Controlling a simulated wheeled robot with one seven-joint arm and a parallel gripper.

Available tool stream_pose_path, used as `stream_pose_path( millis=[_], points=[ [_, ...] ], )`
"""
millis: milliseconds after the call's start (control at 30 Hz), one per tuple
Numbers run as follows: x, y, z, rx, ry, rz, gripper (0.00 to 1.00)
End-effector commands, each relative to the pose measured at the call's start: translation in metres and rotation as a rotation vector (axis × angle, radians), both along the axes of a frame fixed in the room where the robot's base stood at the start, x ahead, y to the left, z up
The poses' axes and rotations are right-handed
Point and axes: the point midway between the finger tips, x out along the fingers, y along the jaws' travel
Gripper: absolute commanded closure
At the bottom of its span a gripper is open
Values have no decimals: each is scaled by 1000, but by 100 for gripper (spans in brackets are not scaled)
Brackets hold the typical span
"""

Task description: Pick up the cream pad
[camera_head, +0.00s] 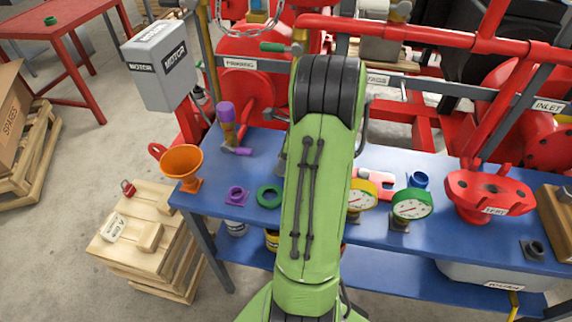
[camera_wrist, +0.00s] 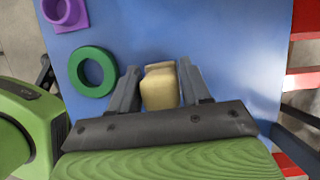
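I also cannot tell whether the pad rests on the bench or is raised. In the head view my green arm hides the gripper and the pad.
On the blue bench (camera_head: 222,215) are a green ring (camera_head: 269,196), a purple block (camera_head: 236,195), an orange funnel (camera_head: 183,166), gauges (camera_head: 411,205) and a red part (camera_head: 489,192). A wooden crate (camera_head: 125,255) stands left of it. Red pipework rises behind.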

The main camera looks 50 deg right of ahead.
Motion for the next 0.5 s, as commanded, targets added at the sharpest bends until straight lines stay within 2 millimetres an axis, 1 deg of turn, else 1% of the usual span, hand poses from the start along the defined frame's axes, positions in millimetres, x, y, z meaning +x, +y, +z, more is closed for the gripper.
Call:
stream_pose_path(
  millis=[33,200,400,500],
  points=[
    [0,0,0,0,0,0,61],
    [0,0,0,0,0,0,87],
    [0,0,1,0,0,1,88],
    [0,0,4,-1,-1,1,88]
  ],
)
